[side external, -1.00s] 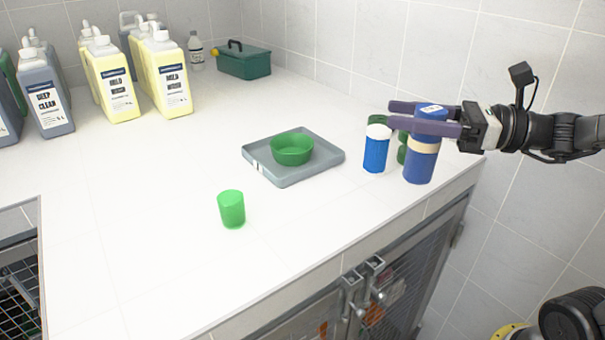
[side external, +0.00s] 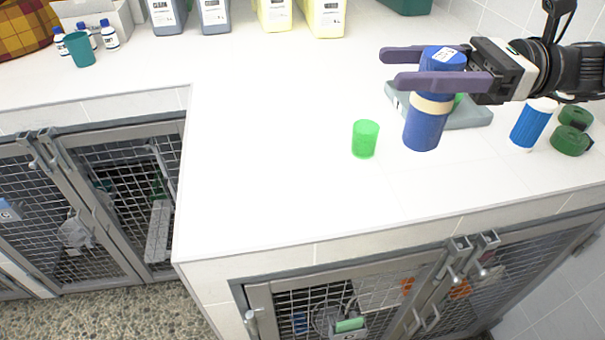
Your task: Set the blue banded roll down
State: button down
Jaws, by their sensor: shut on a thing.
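The blue banded roll (side external: 424,128) is a dark blue cylinder with a tan band and a white label on top. It is upright in the side external view. My gripper (side external: 396,68) is shut on its upper part, one purple finger on each side. The roll's lower end is over the white counter (side external: 290,180); I cannot tell whether it touches. The roll hides part of the grey tray (side external: 470,118) behind it.
A green cup (side external: 365,139) stands just left of the roll. A blue bottle with a white lid (side external: 531,125) and dark green round items (side external: 572,138) are to the right. The counter left of the green cup is clear. Its front edge lies above wire-door kennels (side external: 340,300).

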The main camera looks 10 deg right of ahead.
jog(key=s+a+f+n+g, duration=0.1)
jog(key=s+a+f+g, duration=0.1)
jog(key=a, duration=0.3)
jog(key=w+a+f, duration=0.9)
jog(key=f, duration=0.3)
jog(key=shift+a+f, duration=0.2)
jog(key=shift+f, duration=0.1)
jog(key=shift+f, duration=0.2)
jog(key=shift+c, duration=0.9)
grip_release()
